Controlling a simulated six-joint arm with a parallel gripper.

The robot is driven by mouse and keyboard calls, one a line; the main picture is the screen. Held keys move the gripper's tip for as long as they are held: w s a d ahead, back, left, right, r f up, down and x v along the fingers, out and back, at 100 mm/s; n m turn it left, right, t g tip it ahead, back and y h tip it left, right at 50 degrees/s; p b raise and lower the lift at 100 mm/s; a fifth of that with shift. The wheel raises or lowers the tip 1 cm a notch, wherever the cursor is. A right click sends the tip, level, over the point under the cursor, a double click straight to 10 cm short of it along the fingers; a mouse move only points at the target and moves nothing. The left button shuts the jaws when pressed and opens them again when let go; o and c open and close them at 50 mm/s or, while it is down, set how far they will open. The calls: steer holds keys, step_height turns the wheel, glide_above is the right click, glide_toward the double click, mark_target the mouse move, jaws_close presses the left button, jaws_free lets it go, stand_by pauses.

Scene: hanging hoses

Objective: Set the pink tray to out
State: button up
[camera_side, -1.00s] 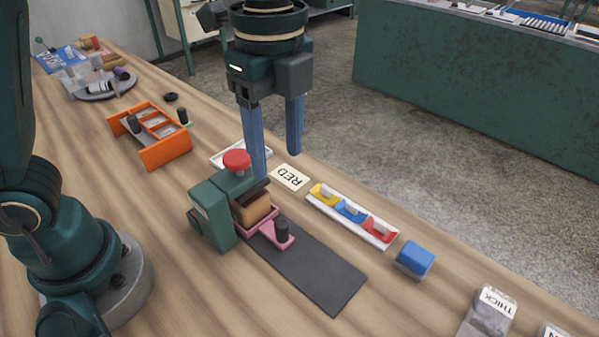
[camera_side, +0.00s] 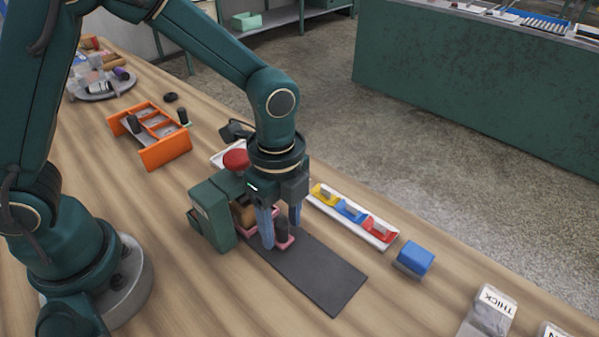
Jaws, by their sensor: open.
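A black upright peg (camera_side: 281,230) stands on the tray's outer end. A tan block (camera_side: 241,213) sits on the tray's inner part, mostly hidden by my gripper. My gripper (camera_side: 281,234) is open and points down, its two blue fingers on either side of the black peg. I cannot tell whether a finger touches it.
A white rack (camera_side: 385,243) with yellow, blue and red pieces lies just right of my gripper. A blue block (camera_side: 415,257) is further right. An orange divided tray (camera_side: 163,150) stands at the back left. The mat's outer part is clear.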

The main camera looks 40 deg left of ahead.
steer(key=shift+f, duration=0.1)
jaws_close()
stand_by(1.4)
